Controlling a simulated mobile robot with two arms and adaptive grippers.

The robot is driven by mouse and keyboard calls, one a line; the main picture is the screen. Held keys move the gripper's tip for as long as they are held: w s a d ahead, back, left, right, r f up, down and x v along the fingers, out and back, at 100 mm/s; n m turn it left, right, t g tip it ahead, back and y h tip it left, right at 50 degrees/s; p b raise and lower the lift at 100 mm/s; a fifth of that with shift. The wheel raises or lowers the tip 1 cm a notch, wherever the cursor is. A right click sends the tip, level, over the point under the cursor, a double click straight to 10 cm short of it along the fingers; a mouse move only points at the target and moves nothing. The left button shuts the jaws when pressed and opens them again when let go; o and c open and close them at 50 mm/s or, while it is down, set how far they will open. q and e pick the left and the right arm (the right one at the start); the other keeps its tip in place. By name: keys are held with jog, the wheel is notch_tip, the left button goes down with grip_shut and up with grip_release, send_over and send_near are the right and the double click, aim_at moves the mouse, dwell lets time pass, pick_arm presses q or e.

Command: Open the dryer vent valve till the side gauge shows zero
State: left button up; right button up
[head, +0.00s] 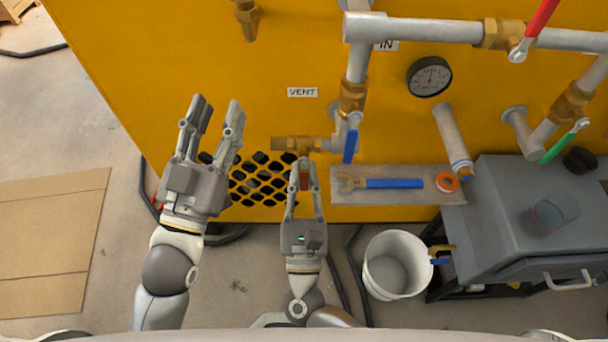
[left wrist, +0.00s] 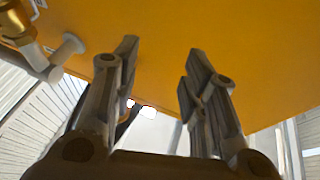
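The brass vent valve (head: 290,143) sits on the yellow panel below the VENT label (head: 302,92). A reddish-brown handle (head: 304,180) hangs down below it. My right gripper (head: 304,168) points up at the valve, its fingers close together on either side of this handle; they look shut on it. My left gripper (head: 216,108) is open and empty, left of the vent valve and in front of the panel. Its open fingers also show in the left wrist view (left wrist: 160,70). A round gauge (head: 429,76) is on the panel at right; its needle points roughly up, the figures too small to read.
A blue-lever valve (head: 350,146) is close right of the vent valve. A shelf (head: 405,198) holds a blue-handled wrench (head: 385,184) and an orange tape roll (head: 447,182). A white bucket (head: 397,264) and grey cart (head: 500,240) stand at right. Cardboard (head: 50,240) lies at left.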

grip_shut()
jog(key=shift+f, duration=0.1)
